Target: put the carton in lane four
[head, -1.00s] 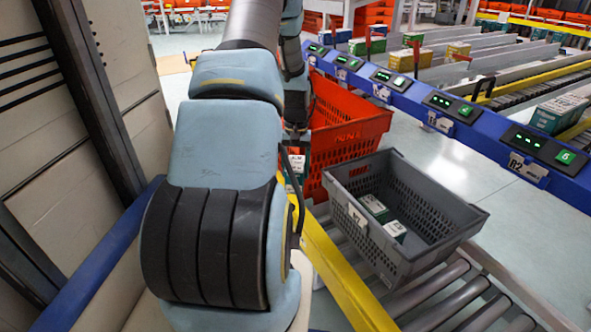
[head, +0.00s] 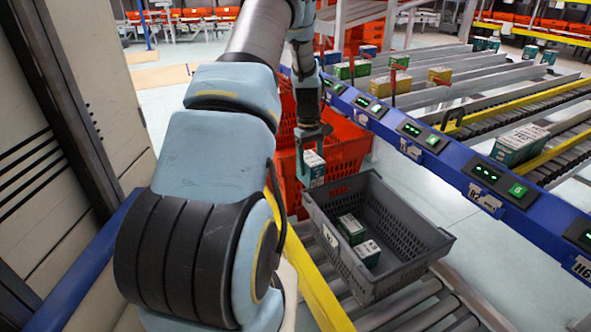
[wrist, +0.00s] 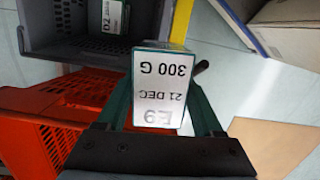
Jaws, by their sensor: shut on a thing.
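My gripper (head: 313,142) is shut on a white-topped green carton (head: 313,172), which hangs just left of the grey tote, in front of the orange tote. In the wrist view the carton (wrist: 158,90) is between my fingers (wrist: 162,112); its label reads E9, 21 DEC, 300 G, upside down. The lanes are behind a blue beam (head: 455,165) with lit displays on the right. The display digits are too small to tell surely which lane is four. One lane holds a green and white carton (head: 520,143).
The grey tote (head: 437,247) stands on rollers with two cartons (head: 352,227) inside. An orange tote (head: 347,150) is behind it. A yellow rail (head: 312,278) runs alongside. Open floor (head: 450,205) lies between the grey tote and the beam.

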